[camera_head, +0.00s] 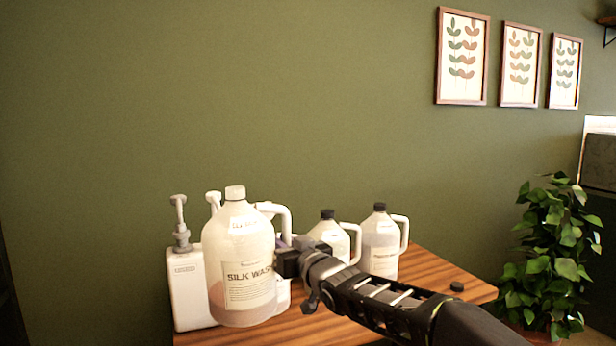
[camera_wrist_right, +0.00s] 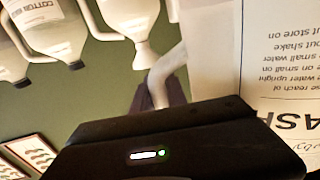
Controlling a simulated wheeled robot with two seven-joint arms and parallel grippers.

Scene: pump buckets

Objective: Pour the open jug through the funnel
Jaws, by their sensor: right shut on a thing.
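The open jug (camera_head: 245,268), off-white with a SILK WASH label and pinkish liquid low inside, stands nearly upright at the table's left. Its label also fills the right of the wrist view (camera_wrist_right: 278,50), upside down. My right gripper (camera_head: 287,262) is shut on its handle at the jug's right side. I cannot tell whether the jug's base touches the table. The head view mostly hides both behind the jug. My left gripper is not in view.
A white canister with a grey pump (camera_head: 187,285) stands close left of the jug. Two capped jugs, (camera_head: 333,238) and (camera_head: 381,243), stand to the right. A loose black cap (camera_head: 457,286) lies on the wooden table (camera_head: 432,263). A plant (camera_head: 555,255) stands beyond the table's right end.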

